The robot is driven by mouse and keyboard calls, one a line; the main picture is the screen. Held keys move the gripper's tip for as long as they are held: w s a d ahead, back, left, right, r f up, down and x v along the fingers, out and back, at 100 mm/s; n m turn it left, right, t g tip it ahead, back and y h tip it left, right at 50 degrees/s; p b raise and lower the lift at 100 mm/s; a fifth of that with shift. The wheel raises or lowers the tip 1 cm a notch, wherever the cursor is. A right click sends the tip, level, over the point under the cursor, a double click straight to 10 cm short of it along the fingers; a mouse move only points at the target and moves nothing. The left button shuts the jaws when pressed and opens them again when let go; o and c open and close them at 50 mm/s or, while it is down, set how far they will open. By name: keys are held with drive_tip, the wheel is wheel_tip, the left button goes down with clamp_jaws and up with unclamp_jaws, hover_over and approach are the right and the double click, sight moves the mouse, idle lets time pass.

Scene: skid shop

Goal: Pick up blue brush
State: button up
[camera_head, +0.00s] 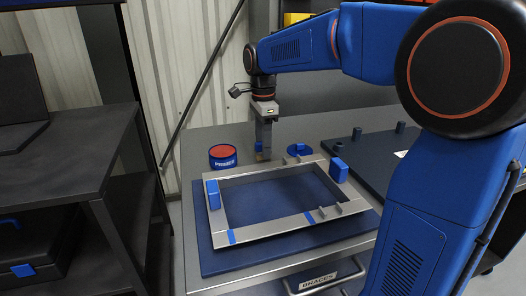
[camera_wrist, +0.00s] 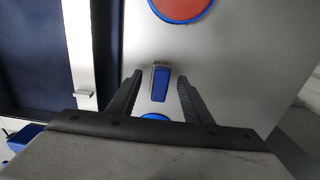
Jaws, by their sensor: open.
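A small blue block with a grey end, which looks like the blue brush (camera_wrist: 160,84), stands out on the grey bench top in the wrist view. It lies between the two dark fingers of my gripper (camera_wrist: 159,76), with a gap on each side. In the head view my gripper (camera_head: 263,153) points straight down, low over the bench behind the metal frame. It is open and holds nothing. The brush is mostly hidden by the gripper there. Whether the fingers are level with it I cannot tell.
A blue tin with a red top (camera_head: 222,157) stands left of the gripper. A round blue thing (camera_head: 299,150) is close on the right. The metal frame (camera_head: 268,238) on its blue mat (camera_head: 215,261) lies in front. A dark plate (camera_head: 375,152) lies at right.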

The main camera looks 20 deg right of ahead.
drive_tip(key=c, duration=1.1)
drive_tip(key=shift+r, duration=0.1)
drive_tip(key=shift+c, duration=0.2)
wheel_tip(320, 180, up, 10)
drive_tip(key=shift+f, duration=0.1)
drive_tip(key=shift+o, duration=0.5)
